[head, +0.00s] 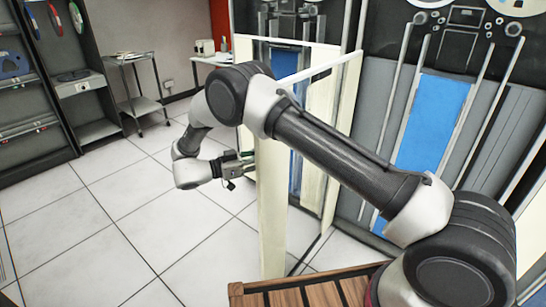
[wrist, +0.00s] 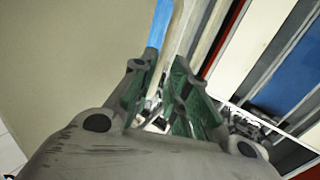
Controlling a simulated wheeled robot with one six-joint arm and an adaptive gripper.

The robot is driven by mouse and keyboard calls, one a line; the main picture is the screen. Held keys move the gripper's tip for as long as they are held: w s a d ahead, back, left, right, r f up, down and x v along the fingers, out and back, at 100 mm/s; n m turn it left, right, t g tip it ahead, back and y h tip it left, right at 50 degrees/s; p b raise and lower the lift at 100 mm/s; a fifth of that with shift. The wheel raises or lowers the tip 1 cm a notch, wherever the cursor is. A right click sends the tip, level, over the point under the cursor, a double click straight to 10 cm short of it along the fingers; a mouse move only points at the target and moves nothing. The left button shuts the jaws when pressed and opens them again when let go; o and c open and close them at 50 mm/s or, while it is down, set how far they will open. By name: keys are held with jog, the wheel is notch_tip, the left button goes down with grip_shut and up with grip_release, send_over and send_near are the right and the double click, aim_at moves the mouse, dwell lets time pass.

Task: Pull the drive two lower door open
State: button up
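A cream door panel (head: 272,215) stands out from the front of the tape drives, swung away from the cabinet, with its lower part near the floor. My gripper (head: 243,164) is beside the door's outer edge, on its left side. My arm hides part of the door and the drive behind it. In the wrist view, a broad beige panel (wrist: 70,55) fills the left side. The gripper's two green-padded fingers (wrist: 165,92) are apart, with a gap between them. Pale and blue strips show beyond the gap. I cannot tell whether the fingers touch the door.
A drive cabinet with a blue panel (head: 432,120) stands at the right. A wooden slatted surface (head: 310,293) lies at the bottom. A small table (head: 140,100) and dark shelving (head: 40,90) stand at the far left. The tiled floor (head: 120,215) at left is clear.

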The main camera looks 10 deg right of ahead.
jog(key=v, duration=0.7)
jog(key=shift+a, duration=0.25)
